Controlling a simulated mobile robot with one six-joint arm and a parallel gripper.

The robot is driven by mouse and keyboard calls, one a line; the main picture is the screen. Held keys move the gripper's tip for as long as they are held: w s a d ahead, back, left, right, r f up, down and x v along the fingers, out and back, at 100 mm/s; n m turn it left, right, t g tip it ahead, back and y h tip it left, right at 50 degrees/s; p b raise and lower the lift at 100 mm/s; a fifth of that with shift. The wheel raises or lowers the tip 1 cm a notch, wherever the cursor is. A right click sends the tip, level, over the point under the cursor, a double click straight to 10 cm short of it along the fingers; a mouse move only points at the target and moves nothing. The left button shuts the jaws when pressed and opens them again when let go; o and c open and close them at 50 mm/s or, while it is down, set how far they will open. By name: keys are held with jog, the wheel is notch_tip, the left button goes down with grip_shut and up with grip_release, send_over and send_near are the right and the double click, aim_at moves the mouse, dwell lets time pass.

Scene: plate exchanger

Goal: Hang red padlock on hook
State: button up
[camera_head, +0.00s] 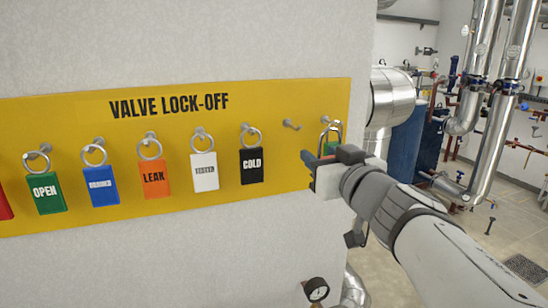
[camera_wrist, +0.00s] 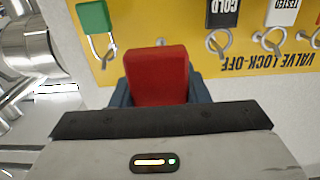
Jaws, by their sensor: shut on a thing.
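My gripper (camera_head: 318,166) is in front of the right end of the yellow board in the head view. In the wrist view it is shut on the red padlock (camera_wrist: 157,76), whose body sits between the dark jaws. The padlock's shackle is hidden there, and I cannot make out the red padlock in the head view. A bare metal hook (camera_head: 291,125) sticks out of the board between the COLD tag and the green padlock, up and left of my gripper. In the wrist view the hook (camera_wrist: 160,41) shows just past the padlock's edge, apparently apart from it.
The yellow VALVE LOCK-OFF board (camera_head: 275,95) holds several coloured tags on rings, the black COLD tag (camera_head: 251,166) nearest. A green padlock (camera_head: 330,147) hangs right of the bare hook, partly behind my gripper; it also shows in the wrist view (camera_wrist: 94,17). Pipes (camera_head: 490,80) stand at right.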

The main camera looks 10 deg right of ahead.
jog(key=b, duration=0.3)
send_near(287, 136)
jog(key=shift+s+r, duration=0.15)
jog(key=shift+r, duration=0.15)
dwell(1.5)
jog(key=shift+w+a+f+b, duration=0.15)
jog(key=shift+w+a+b, duration=0.1)
jog(key=shift+w, duration=0.9)
jog(key=shift+w+a+f+b, duration=0.1)
jog(key=shift+w+a+b, duration=0.15)
jog(key=shift+w, duration=0.9)
jog(key=shift+w+a+f+b, duration=0.15)
jog(key=shift+w+b, duration=0.15)
jog(key=shift+w, duration=0.85)
jog(key=shift+s, duration=0.1)
jog(key=s+d+p, duration=0.1)
jog(key=s+p, duration=0.3)
jog(key=s, duration=0.4)
jog(key=shift+d+r, duration=0.2)
jog(key=shift+d, duration=0.1)
jog(key=shift+w, duration=0.1)
